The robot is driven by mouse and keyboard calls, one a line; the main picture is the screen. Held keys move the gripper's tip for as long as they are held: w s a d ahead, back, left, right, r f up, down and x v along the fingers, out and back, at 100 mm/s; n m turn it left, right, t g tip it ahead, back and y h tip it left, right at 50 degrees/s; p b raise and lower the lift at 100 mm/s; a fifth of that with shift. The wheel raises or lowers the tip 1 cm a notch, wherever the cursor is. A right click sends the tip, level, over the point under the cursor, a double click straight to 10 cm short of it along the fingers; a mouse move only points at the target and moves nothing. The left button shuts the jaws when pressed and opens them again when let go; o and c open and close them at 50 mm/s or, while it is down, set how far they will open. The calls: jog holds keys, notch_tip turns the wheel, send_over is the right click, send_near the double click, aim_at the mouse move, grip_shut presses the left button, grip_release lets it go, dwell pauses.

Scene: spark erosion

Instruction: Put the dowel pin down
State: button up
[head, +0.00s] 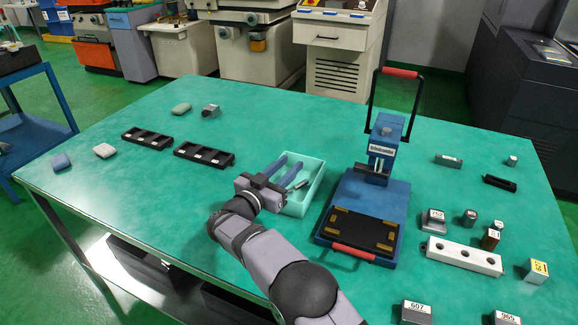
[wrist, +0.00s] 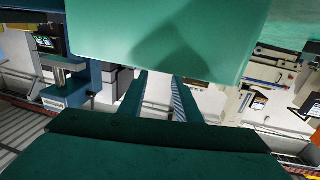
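My gripper (head: 287,164) is over the left part of the pale green tray (head: 297,210) in the head view. Its two blue fingers are spread apart, with nothing visible between them. A small grey pin (head: 300,184), which looks like the dowel pin, lies in the tray just right of the right finger. Whether it touches that finger I cannot tell. In the wrist view my gripper's fingers (wrist: 158,88) are apart with an empty gap. A pale green surface with a shadow, apparently the tray (wrist: 100,35), fills the top middle. No pin shows there.
A blue hand press (head: 345,195) with a tall handle stands close right of the tray. Two black slotted racks (head: 147,138) (head: 204,154) lie to the left. A white holed block (head: 463,256) and several small metal pieces are at the right.

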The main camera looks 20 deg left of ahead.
jog(key=s+a, duration=0.2)
jog(key=s, duration=0.9)
jog(key=shift+r+b, duration=0.2)
jog(key=shift+b, duration=0.1)
jog(key=w+d+r+n+g+y+p, duration=0.1)
jog(key=w+d+r+y+p, duration=0.25)
jog(key=w, duration=0.25)
jog(key=w+d+r+n+y+p, duration=0.2)
jog(key=w+r, duration=0.3)
jog(key=d+n+g+y+p, duration=0.15)
jog(key=d+g+p, duration=0.35)
jog(key=d, duration=0.5)
jog(key=s+d+f+m+g+h+p, duration=0.1)
jog(key=s+d+g+p, duration=0.3)
jog(key=s+d, duration=1.1)
jog(key=s+d+f+m+g+h+p, duration=0.1)
jog(key=s+d+f+g+h+p, duration=0.2)
jog(key=s+d+g, duration=0.4)
jog(key=s+d+p, duration=0.1)
jog(key=s+d, duration=0.7)
jog(key=s, duration=0.1)
jog(key=shift+s+d+m+g+p, duration=0.2)
jog(key=shift+d+m+g+p, duration=0.05)
jog(key=shift+m+g+p, duration=0.15)
